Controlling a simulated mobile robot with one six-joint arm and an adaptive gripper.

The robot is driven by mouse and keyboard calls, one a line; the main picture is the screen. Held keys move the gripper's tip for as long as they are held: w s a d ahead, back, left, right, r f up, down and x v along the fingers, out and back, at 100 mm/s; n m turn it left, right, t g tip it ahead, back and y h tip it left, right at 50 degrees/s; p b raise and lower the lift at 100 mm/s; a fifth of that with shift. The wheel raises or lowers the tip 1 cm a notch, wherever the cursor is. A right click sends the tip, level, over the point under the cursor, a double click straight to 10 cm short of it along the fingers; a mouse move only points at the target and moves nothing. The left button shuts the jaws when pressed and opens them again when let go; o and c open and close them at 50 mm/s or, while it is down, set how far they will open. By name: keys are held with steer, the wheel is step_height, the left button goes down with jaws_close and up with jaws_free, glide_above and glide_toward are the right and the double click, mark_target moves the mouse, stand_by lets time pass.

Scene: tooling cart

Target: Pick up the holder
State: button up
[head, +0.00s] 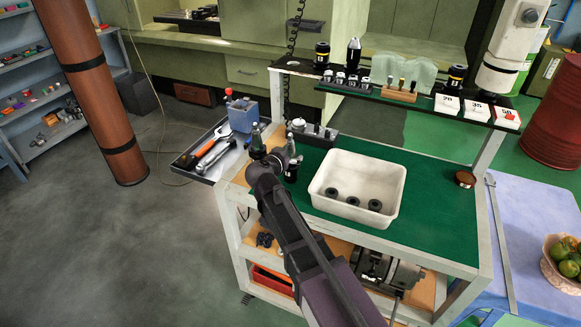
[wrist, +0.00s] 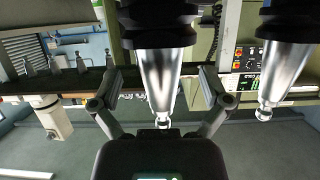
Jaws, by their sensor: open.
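A holder with a bright metal taper (wrist: 162,78) and a black ribbed collar appears between the fingers of my gripper (wrist: 158,92) in the wrist view. The fingers stand apart on either side of it, and I see no clear contact. In the head view my gripper (head: 276,158) is at the left end of the green cart top, at a holder (head: 291,172) whose dark base shows just right of the fingers; it is partly hidden by them. A second similar holder (wrist: 283,75) stands to the right in the wrist view, and left of my gripper in the head view (head: 257,137).
A white bin (head: 341,213) with black rings stands right of my gripper. A tray of hand tools (head: 193,165) adjoins at left. A raised shelf (head: 325,75) with small tools spans the back.

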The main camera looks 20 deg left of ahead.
steer(key=shift+x, duration=0.95)
jaws_close()
